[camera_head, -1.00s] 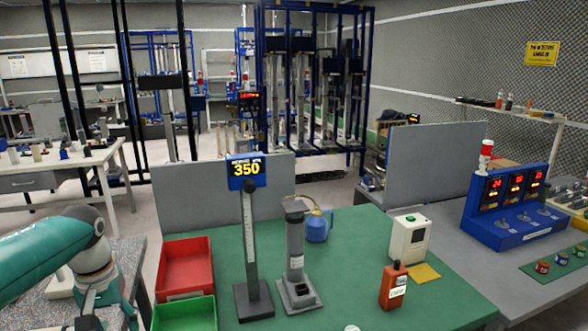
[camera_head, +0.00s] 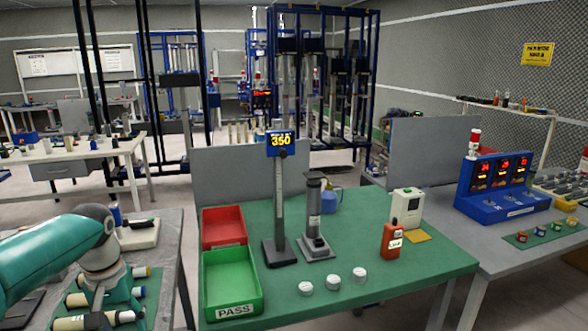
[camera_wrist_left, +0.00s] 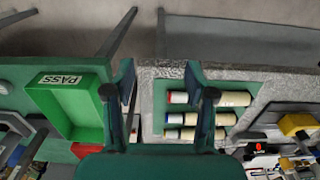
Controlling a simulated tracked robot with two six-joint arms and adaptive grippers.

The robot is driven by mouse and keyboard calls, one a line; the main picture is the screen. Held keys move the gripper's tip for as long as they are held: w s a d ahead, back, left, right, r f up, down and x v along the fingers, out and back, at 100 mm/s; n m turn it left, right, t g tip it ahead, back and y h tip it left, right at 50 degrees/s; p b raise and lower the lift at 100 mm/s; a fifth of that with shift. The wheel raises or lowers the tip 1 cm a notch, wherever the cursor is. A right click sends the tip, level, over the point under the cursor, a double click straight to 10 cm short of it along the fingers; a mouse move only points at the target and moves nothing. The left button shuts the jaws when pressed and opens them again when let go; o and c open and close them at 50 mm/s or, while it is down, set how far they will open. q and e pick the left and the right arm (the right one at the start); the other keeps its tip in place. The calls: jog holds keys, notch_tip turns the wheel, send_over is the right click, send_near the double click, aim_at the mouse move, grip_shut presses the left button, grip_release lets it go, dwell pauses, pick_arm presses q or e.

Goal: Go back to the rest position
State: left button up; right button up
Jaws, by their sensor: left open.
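My left arm comes in from the left in the head view, with its wrist above the grey speckled table. In the left wrist view my left gripper (camera_wrist_left: 165,105) is open, with its two dark fingers apart and nothing held between them. Below it are the edge of the grey speckled table (camera_wrist_left: 150,78) and the edge of the green table. The head view does not show its fingertips clearly. My right gripper is in neither view.
A green PASS tray (camera_head: 232,285) and a red tray (camera_head: 223,227) stand on the green table (camera_head: 340,268). A gauge stand (camera_head: 279,250), a grey column device (camera_head: 315,245) and several white round pieces are there too. Cylinders (camera_wrist_left: 222,99) lie on the speckled table.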

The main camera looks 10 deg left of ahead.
pick_arm(q)
jog(key=s+d+f+m+g+h, duration=0.1)
jog(key=s+d+f+m+g, duration=0.15)
jog(key=d+f, duration=0.7)
jog(key=s+d+f+m+g+h, duration=0.1)
jog(key=s+d+f+g, duration=0.15)
jog(key=d+f, duration=0.75)
jog(key=s+d+f+t+h, duration=0.1)
jog(key=s+d+f, duration=0.55)
jog(key=f, duration=0.25)
jog(key=s+d+f+t+h, duration=0.1)
jog(key=s+d+f+t, duration=0.1)
jog(key=s+d+f, duration=0.45)
jog(key=w+a+f+t, duration=0.2)
jog(key=w, duration=0.1)
jog(key=shift+a, duration=0.3)
